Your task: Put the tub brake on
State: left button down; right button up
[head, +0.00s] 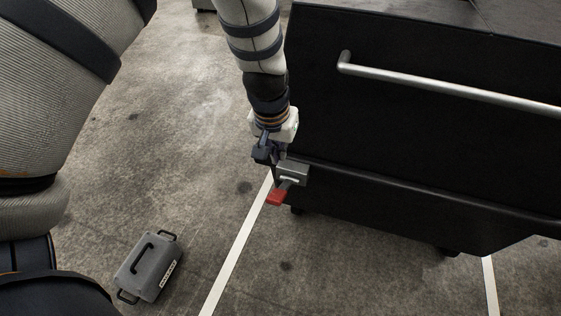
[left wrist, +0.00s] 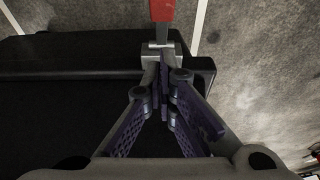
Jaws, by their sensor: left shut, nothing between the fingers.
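The tub (head: 420,130) is a large black box on casters at the right of the head view, with a silver handle bar. Its brake is a red pedal (head: 278,197) on a grey metal bracket (head: 293,172) at the tub's lower left corner. The red pedal also shows at the top of the left wrist view (left wrist: 162,10). My left gripper (head: 275,160) is shut and empty, right at the bracket, with its fingertips close to the pedal's base. I cannot tell whether they touch. My right gripper is not in view.
A grey case (head: 150,266) with black handles lies on the concrete floor at the lower left. White lines (head: 240,240) are painted on the floor, one running from beneath the tub's corner. The floor between the case and the tub is clear.

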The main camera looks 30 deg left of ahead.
pick_arm(q)
jog(key=b, duration=0.1)
send_over(282, 190)
notch_tip(282, 190, down, 8)
jog(key=shift+f, duration=0.15)
jog(key=shift+s+d+f, duration=0.1)
jog(key=shift+s+f, duration=0.45)
jog(key=shift+f, duration=0.35)
jog(key=shift+s+f, duration=0.35)
jog(key=shift+f, duration=0.2)
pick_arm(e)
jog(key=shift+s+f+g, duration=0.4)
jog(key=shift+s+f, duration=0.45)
pick_arm(q)
jog(key=shift+d, duration=0.1)
